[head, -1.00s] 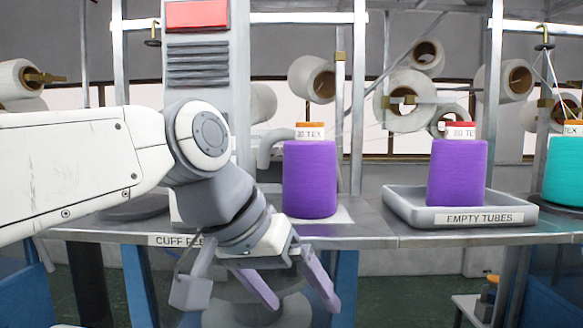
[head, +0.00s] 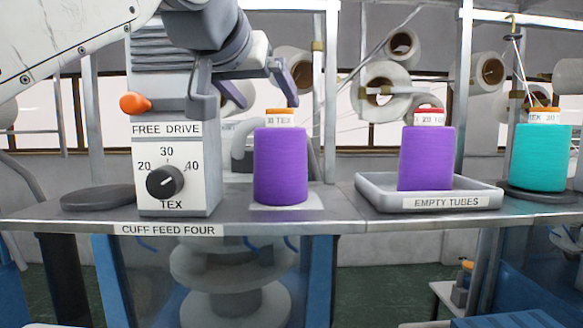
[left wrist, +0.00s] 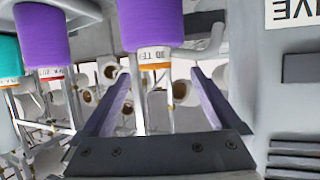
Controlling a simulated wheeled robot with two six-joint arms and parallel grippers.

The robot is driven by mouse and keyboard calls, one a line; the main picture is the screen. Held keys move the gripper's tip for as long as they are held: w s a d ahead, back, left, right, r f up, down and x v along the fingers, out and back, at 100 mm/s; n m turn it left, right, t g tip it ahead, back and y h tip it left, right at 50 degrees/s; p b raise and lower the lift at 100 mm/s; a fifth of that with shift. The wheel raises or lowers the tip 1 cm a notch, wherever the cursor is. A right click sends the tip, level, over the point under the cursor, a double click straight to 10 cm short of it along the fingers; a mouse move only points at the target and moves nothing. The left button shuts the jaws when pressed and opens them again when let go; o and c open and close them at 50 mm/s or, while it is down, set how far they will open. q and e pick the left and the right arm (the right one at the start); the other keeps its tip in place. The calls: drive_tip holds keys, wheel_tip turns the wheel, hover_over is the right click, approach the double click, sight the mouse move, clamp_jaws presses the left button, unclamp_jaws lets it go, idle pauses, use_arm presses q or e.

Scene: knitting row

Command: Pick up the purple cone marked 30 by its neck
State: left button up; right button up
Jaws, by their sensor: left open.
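The purple cone (head: 281,165) with an orange-topped neck stands upright on a white square on the shelf; its label (head: 280,120) reads about "30 TEX", partly cut off by its curve. My left gripper (head: 266,94) is open and empty, its fingers just above and slightly left of that neck in the head view. In the left wrist view, which is upside down, the cone (left wrist: 151,22) hangs in at the top with its neck (left wrist: 154,57) towards the gap between the spread fingers (left wrist: 157,98). My right gripper is not in view.
Another purple cone (head: 426,158), red-topped and labelled about 20 TEX, stands in the grey EMPTY TUBES tray (head: 375,190). A teal cone (head: 541,158) stands at the right. The FREE DRIVE dial box (head: 179,168) stands close left of the purple cone. Posts rise behind.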

sight(284, 120)
use_arm(q)
drive_tip(key=p+x, duration=0.1)
drive_tip(key=x, duration=0.3)
drive_tip(key=shift+w, duration=0.2)
drive_tip(key=p+x, duration=0.1)
drive_tip(key=x, duration=0.1)
drive_tip(key=p+x, duration=0.2)
drive_tip(key=x, duration=0.1)
drive_tip(key=shift+s+d+f, duration=0.1)
drive_tip(key=shift+s+d, duration=0.1)
drive_tip(key=shift+d, duration=0.15)
drive_tip(key=shift+w+f, duration=0.1)
drive_tip(key=shift+w, duration=0.05)
drive_tip(key=shift+f, duration=0.15)
clamp_jaws()
